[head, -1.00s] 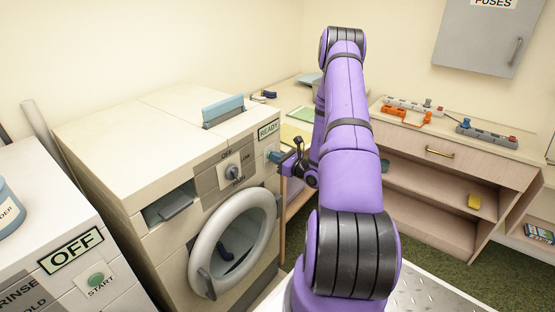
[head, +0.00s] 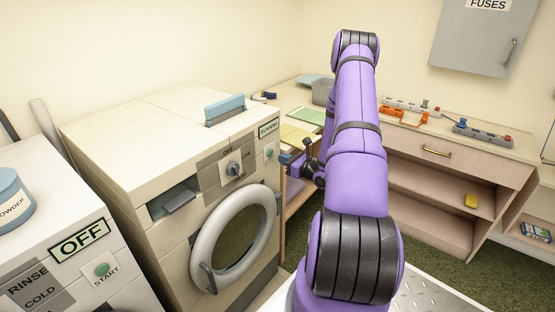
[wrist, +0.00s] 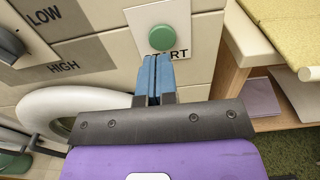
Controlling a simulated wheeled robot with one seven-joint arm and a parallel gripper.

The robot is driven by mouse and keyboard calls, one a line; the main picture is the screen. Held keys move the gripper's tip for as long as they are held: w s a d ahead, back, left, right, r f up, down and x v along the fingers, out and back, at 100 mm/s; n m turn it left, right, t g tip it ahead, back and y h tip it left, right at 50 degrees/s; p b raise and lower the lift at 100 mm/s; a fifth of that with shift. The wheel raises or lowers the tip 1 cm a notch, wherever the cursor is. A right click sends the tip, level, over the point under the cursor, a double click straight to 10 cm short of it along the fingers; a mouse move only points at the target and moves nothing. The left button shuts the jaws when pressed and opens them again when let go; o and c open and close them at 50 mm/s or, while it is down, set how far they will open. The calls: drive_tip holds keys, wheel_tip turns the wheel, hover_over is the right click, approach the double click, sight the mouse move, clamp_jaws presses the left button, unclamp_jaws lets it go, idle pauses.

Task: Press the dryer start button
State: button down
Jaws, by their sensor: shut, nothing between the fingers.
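The dryer (head: 150,120) stands at centre left with its round door (head: 207,240) shut. Its display (head: 269,128) shows a longer word that looks like RUNNING. The green start button (head: 269,153) sits below the display. It also shows in the wrist view (wrist: 162,38), above a START label partly hidden by my fingers. My gripper (head: 285,158) is shut and empty, its blue fingertips (wrist: 155,60) pointing at the panel just below the button. In the head view they are a little right of the panel, apart from it.
A white washer (head: 60,250) with an OFF display and its own green START button (head: 102,270) stands at left. A knob (head: 233,168) is on the dryer panel. A counter (head: 305,105) is behind my arm, and a wooden cabinet (head: 440,170) stands right.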

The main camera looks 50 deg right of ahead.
drive_tip(key=s+d, duration=0.1)
drive_tip(key=s, duration=0.8)
drive_tip(key=shift+f, duration=0.15)
drive_tip(key=w+a+r+n+g+y, duration=0.4)
drive_tip(key=w+a+r+n+y, duration=0.2)
drive_tip(key=a+r+n+y, duration=0.4)
drive_tip(key=s+a+r+n+g, duration=0.2)
drive_tip(key=a+r+n+g, duration=0.7)
drive_tip(key=a+r, duration=0.6)
drive_tip(key=s+a+r+n+h, duration=0.5)
drive_tip(key=s+a+r+n, duration=0.1)
drive_tip(key=s+r+n, duration=0.1)
drive_tip(key=s+a+r+n+h, duration=0.6)
drive_tip(key=s+n, duration=0.3)
drive_tip(key=s, duration=0.3)
drive_tip(key=shift+s+a+r+h, duration=0.15)
drive_tip(key=shift+a+r+h, duration=0.15)
drive_tip(key=shift+r, duration=0.1)
